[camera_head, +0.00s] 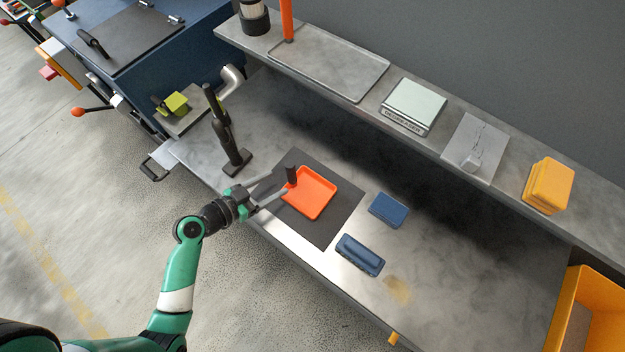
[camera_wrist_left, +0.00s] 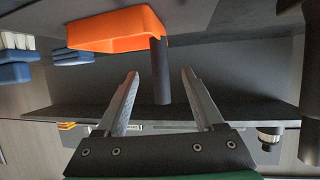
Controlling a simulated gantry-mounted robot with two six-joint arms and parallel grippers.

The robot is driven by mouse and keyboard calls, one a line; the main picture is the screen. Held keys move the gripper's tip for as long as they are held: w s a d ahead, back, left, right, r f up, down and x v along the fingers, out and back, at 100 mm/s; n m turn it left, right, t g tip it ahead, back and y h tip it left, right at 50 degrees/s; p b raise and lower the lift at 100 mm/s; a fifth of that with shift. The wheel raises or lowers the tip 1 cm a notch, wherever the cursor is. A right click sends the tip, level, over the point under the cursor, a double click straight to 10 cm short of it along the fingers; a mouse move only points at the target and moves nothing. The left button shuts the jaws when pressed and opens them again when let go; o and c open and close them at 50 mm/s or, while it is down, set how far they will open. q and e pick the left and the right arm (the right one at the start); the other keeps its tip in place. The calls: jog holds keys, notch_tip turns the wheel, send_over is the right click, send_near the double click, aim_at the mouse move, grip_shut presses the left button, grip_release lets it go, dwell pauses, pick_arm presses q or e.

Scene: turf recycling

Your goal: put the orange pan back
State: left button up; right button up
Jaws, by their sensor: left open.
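The orange pan (camera_head: 315,195) lies flat on a dark mat (camera_head: 335,222) on the metal bench. Its dark handle (camera_head: 291,174) stands up at the pan's left edge. My left gripper (camera_head: 279,184) is open beside the handle, its fingers pointing towards it. In the left wrist view the orange pan (camera_wrist_left: 115,30) appears upside down, and its handle (camera_wrist_left: 161,70) shows in the gap between the open fingers (camera_wrist_left: 160,74). I cannot tell how deep the handle sits between them. My right gripper is not in view.
A dark upright tool (camera_head: 232,150) stands left of the mat. Two blue items, a block (camera_head: 389,210) and a brush-like one (camera_head: 360,254), lie right of it. The right bench surface is mostly clear.

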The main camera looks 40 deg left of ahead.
pick_arm(q)
send_over(300, 178)
notch_tip(300, 178, down, 3)
jog(key=shift+f, duration=0.1)
grip_shut()
dwell(0.5)
